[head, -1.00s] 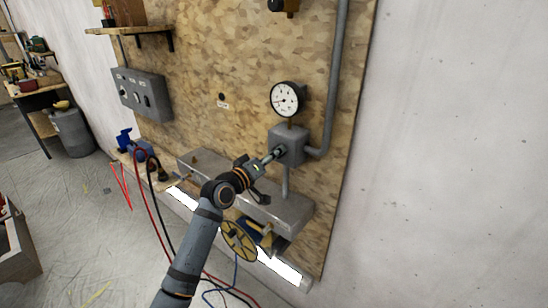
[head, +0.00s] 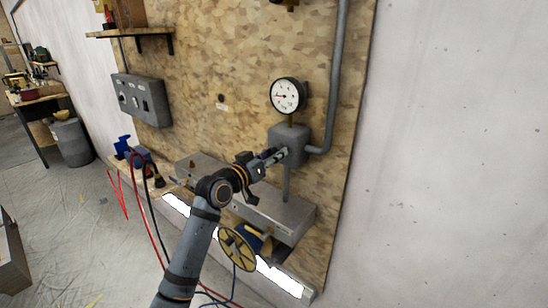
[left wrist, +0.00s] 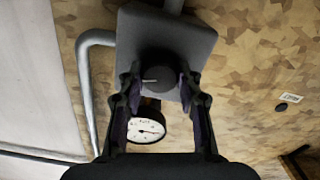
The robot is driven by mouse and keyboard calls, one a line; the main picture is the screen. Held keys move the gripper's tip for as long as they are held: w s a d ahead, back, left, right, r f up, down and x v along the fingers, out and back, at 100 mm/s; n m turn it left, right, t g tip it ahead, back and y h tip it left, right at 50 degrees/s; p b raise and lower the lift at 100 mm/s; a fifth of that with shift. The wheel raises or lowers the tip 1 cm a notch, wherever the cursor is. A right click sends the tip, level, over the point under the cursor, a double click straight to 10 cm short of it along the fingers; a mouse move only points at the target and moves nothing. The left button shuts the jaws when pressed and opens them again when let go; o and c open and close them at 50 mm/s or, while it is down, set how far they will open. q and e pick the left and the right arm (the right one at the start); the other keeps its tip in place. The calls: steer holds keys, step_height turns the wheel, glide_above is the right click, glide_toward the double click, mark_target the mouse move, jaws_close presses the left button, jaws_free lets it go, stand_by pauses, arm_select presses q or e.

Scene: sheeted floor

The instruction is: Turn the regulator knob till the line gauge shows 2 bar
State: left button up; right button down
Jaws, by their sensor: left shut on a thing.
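The grey regulator block (head: 291,138) is on the wooden wall panel, with the white round line gauge (head: 287,96) above it. My left gripper (head: 281,154) reaches the block's front and is shut on the knob. In the left wrist view the dark round knob (left wrist: 158,76) sits between the two fingertips, with a short pale mark on its face. The line gauge also shows upside down in that view (left wrist: 147,126). Its needle points to the left in the head view; the numbers are too small to read. My right gripper is not in view.
A grey pipe (head: 334,85) runs up beside the gauge. A grey ledge box (head: 285,213) lies below the block. A switch box (head: 141,98) and a shelf (head: 128,32) are to the left. A yellow reel (head: 238,249) hangs below my arm.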

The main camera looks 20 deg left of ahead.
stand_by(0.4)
arm_select(q)
steer(key=o, duration=1.2)
steer(key=shift+c, duration=0.2)
steer(key=shift+s+a, duration=0.1)
steer(key=shift+s, duration=0.05)
steer(key=v, duration=0.7)
steer(key=shift+s, duration=0.15)
